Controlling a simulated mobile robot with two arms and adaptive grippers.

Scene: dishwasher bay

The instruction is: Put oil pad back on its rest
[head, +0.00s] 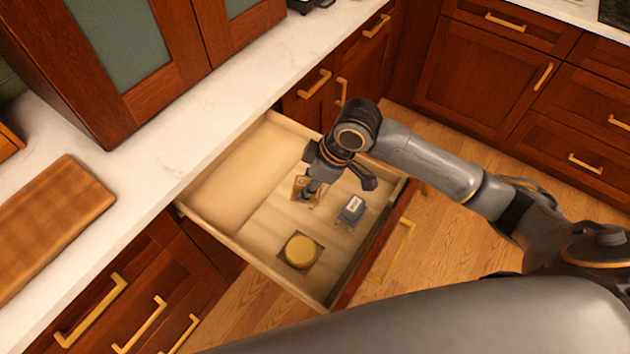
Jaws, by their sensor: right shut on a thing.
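My right gripper (328,172) is over the open drawer (237,183), its fingers pointing down. It is shut on a small piece with a dark stem and a brown base (302,190), low over the drawer floor; the fingers partly hide it. I cannot tell for sure whether this is the oil pad, or whether it touches the floor. A round yellow disc (300,250) sits on a darker square patch near the drawer's front left. A small dark grey box with a white label (352,209) stands right of the held piece. My left gripper is not in view.
The drawer's wooden walls surround the items. A white counter (160,160) runs along the left, with a wooden board (50,220) on it. The drawer's left rear part is bare. Red-brown cabinets (468,75) stand at the back right.

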